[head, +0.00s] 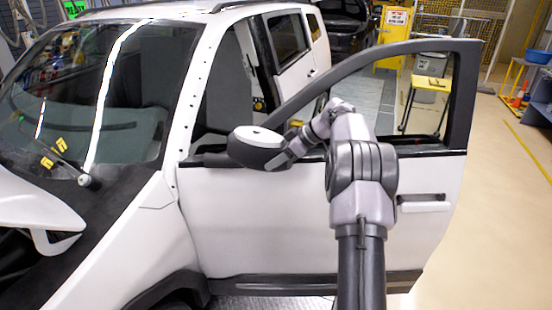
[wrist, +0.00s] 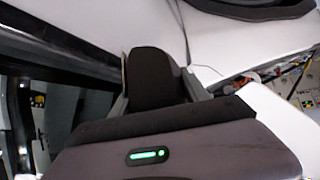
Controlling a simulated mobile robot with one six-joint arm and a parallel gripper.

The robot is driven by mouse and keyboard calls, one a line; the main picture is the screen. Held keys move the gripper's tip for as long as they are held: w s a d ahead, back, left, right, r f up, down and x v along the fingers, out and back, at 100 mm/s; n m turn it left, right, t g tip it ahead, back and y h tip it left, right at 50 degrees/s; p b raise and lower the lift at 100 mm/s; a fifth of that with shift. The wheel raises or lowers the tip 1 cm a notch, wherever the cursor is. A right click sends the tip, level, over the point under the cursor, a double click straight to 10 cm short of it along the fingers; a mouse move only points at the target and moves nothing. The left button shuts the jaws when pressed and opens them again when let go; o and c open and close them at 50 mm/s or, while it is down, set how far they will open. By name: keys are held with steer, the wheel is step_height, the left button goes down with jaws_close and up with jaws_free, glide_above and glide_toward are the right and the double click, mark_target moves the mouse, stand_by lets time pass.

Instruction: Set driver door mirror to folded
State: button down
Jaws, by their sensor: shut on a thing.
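The driver door mirror (head: 258,134) has a white cap over a dark housing and sits at the front of the white driver door (head: 260,220), below the window frame. My gripper (head: 272,162) reaches it from the right, with its fingers at the mirror's right end. In the wrist view, a dark rounded part of the mirror (wrist: 152,80) sits between the two grey fingers, which are shut on it. The mirror's exact fold angle is hard to tell, and its mount is partly hidden.
The driver door stands open, with its window frame (head: 465,90) at the right and a door handle (head: 424,201) below. The windshield (head: 90,90) and front pillar (head: 205,80) are to the left. A yellow stool (head: 430,90) stands behind the door. Floor (head: 505,220) at right is clear.

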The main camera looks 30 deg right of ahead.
steer(key=c, duration=0.5)
jaws_free()
steer(key=p+v, duration=0.4)
steer(key=v, duration=1.3)
steer(key=shift+s+d+r, duration=0.15)
steer(key=shift+s, duration=0.05)
